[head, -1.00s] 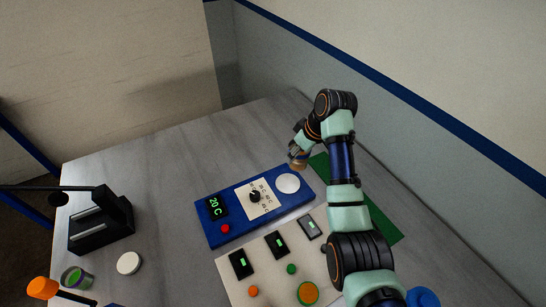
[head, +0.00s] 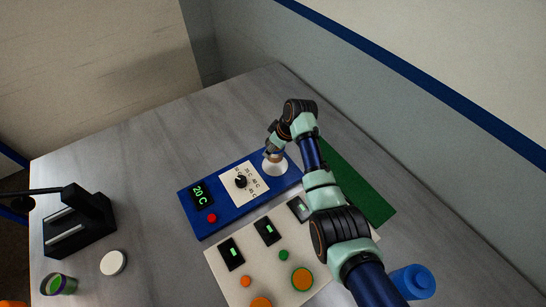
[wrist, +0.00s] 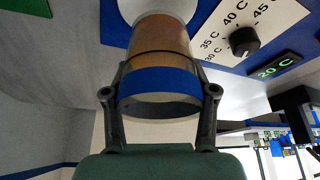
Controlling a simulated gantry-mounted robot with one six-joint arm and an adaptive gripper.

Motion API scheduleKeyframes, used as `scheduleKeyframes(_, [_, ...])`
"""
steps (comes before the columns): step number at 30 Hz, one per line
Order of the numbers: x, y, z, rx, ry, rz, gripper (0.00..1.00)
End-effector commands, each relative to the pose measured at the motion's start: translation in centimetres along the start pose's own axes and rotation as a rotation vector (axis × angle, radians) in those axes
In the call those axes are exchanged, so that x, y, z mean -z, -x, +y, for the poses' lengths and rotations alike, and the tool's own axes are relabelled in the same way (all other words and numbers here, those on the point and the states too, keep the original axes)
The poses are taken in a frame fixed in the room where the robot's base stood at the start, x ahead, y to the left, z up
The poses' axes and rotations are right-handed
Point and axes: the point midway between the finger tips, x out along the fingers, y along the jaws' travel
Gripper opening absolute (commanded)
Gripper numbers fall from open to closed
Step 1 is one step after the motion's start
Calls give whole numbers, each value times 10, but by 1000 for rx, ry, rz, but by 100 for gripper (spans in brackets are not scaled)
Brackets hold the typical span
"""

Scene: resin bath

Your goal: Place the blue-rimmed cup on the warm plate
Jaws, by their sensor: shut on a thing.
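The blue-rimmed cup (wrist: 160,86) has an amber body and a blue band. My gripper (wrist: 160,95) is shut on it, one finger on each side of the band. The warm plate (head: 275,168) is a white disc on the blue heater unit (head: 240,213). In the head view my gripper (head: 271,150) is over the plate and largely hides the cup. In the wrist view the cup's far end overlaps the white plate (wrist: 157,9); I cannot tell whether they touch. The heater display reads 20 C.
A pale panel (head: 222,276) with several dark displays and coloured buttons lies in front of the heater. A green strip (head: 355,182) lies to its right, with a blue container (head: 412,281) near it. A black rack (head: 85,236), white disc (head: 113,262) and green-filled cup (head: 58,285) are left.

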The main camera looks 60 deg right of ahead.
Motion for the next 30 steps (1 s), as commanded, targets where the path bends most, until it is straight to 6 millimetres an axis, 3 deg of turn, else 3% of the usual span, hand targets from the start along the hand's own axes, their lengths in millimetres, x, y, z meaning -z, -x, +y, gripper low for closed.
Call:
scheduleKeyframes(7, [-4,-11,0,0,0,0,33])
scheduleKeyframes(14, [-19,-46,0,0,0,0,33])
scheduleKeyframes(24, [-20,-50,0,-1,0,1,33])
scheduleKeyframes(25, [-20,-49,0,-1,0,1,59])
scheduleKeyframes(30, [-20,-48,0,-1,0,1,82])
